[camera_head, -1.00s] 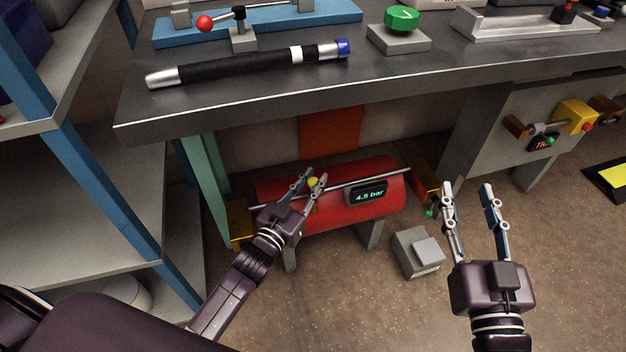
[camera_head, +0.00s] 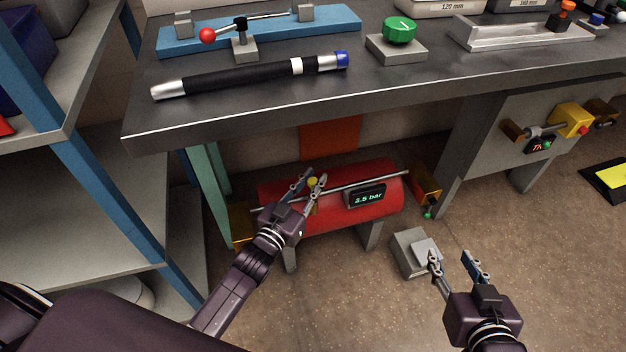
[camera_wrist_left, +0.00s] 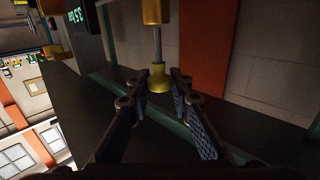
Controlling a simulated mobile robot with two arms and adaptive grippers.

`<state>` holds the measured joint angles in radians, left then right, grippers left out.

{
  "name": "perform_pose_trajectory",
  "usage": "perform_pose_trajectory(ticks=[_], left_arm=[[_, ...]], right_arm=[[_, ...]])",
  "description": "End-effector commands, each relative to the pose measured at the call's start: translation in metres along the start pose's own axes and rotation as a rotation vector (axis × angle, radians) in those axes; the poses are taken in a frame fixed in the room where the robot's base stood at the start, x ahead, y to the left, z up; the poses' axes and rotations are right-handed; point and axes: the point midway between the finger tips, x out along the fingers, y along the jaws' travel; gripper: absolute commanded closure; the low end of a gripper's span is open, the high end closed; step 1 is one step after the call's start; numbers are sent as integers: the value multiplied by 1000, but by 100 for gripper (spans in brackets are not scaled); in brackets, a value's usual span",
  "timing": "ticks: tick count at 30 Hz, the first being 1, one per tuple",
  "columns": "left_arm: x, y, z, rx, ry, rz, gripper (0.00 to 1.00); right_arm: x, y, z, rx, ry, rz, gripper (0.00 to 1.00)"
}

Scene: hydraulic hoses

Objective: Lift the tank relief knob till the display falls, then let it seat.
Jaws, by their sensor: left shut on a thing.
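The red tank (camera_head: 335,215) stands on grey legs under the bench. Its display (camera_head: 367,196) reads 3.5 bar in green. The yellow relief knob (camera_head: 313,182) is on top of the tank and also shows in the left wrist view (camera_wrist_left: 158,82), on a metal stem. My left gripper (camera_head: 309,179) is shut on the knob, with a finger on each side of it; the tips also show in the left wrist view (camera_wrist_left: 157,76). My right gripper (camera_head: 453,257) is open and empty, low at the right, by a grey box.
A metal bar (camera_head: 395,181) crosses in front of the tank between yellow-brown brackets. The grey box (camera_head: 412,254) sits on the floor right of the tank. Floor at front centre is clear.

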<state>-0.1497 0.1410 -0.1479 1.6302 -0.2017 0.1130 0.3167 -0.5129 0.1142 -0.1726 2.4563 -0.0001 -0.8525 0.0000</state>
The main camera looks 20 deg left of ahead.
Motion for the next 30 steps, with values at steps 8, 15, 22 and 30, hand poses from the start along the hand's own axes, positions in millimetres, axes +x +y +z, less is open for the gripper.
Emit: perform_pose_trajectory(ticks=[8, 15, 22, 30], left_arm=[[0, 0, -2, 0, 5, 0, 63], [-3, 0, -1, 0, 2, 0, 63], [-36, 0, 0, 2, -1, 0, 63], [-89, 0, 0, 0, 1, 0, 63]], right_arm=[[0, 0, 0, 0, 0, 0, 60], [0, 0, -2, 0, 5, 0, 60], [0, 0, -1, 0, 4, 0, 60], [0, 0, -1, 0, 3, 0, 60]])
